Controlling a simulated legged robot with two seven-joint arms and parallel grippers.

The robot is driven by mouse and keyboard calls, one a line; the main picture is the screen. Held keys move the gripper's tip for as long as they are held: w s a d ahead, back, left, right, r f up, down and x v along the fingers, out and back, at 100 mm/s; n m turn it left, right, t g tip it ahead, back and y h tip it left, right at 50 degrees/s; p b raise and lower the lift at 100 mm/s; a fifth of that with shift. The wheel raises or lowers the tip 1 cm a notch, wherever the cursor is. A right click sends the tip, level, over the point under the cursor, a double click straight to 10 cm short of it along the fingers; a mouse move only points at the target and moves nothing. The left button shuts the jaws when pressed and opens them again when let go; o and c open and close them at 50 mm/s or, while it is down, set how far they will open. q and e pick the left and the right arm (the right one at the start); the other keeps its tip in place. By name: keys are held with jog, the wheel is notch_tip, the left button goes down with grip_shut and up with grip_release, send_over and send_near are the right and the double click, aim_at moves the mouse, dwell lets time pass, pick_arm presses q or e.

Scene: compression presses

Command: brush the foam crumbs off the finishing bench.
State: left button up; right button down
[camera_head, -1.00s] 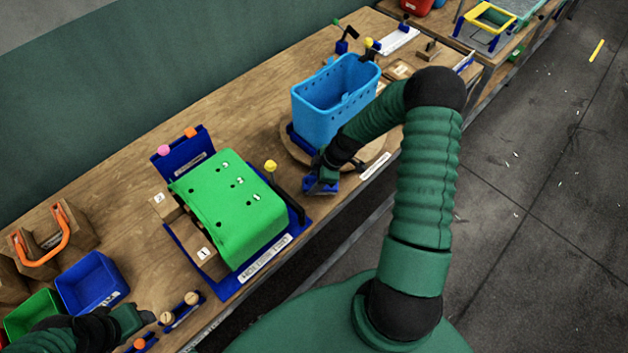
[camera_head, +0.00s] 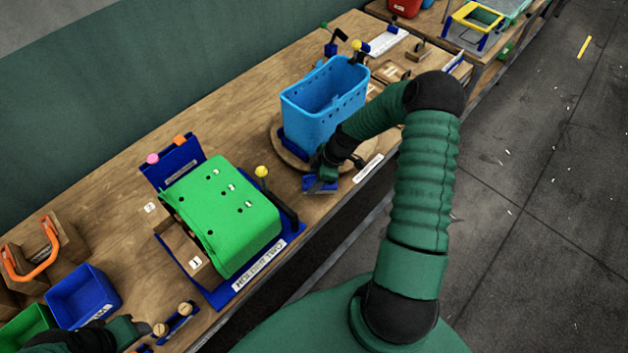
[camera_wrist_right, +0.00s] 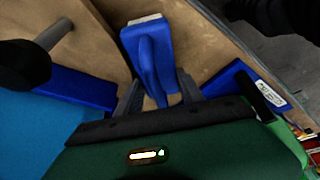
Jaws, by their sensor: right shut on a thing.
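My right gripper (camera_head: 325,174) is low over the front edge of the wooden bench (camera_head: 118,212), in front of the round turntable. It is shut on the handle of a blue brush (camera_head: 318,187). In the right wrist view the brush (camera_wrist_right: 150,52) sticks out between the fingers (camera_wrist_right: 160,94), with a pale strip along its far end. The brush is at or just above the wood; I cannot tell if it touches. I cannot make out foam crumbs on the bench. My left gripper (camera_head: 128,331) is at the lower left, its fingers unclear.
A blue perforated tub (camera_head: 322,105) stands on the turntable (camera_head: 277,135), close beside my right gripper. A green moulded piece (camera_head: 220,215) sits on a blue holder with a yellow-knobbed lever (camera_head: 262,172). A blue bin (camera_head: 82,296) is at left. White specks lie on the floor.

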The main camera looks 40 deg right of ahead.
jog(key=shift+a+r, duration=0.15)
jog(key=shift+a, duration=0.95)
jog(key=shift+a+r+p, duration=0.1)
jog(key=shift+r+p, duration=0.15)
jog(key=shift+p, duration=0.05)
jog(key=r+p, duration=0.4)
jog(key=r, duration=0.1)
jog(key=shift+d+r, duration=0.25)
pick_arm(q)
jog(key=v, duration=0.2)
jog(key=w+v, duration=0.1)
jog(key=v, duration=0.2)
jog(key=shift+d+r, duration=0.1)
jog(key=shift+d, duration=0.1)
pick_arm(e)
jog(key=shift+a, duration=0.1)
jog(key=shift+a+r, duration=0.1)
pick_arm(q)
jog(key=shift+w+p+v, duration=0.25)
jog(key=shift+p+v, duration=0.95)
jog(key=shift+p, duration=0.05)
pick_arm(e)
notch_tip(320, 180, up, 3)
jog(key=shift+s+f, duration=0.1)
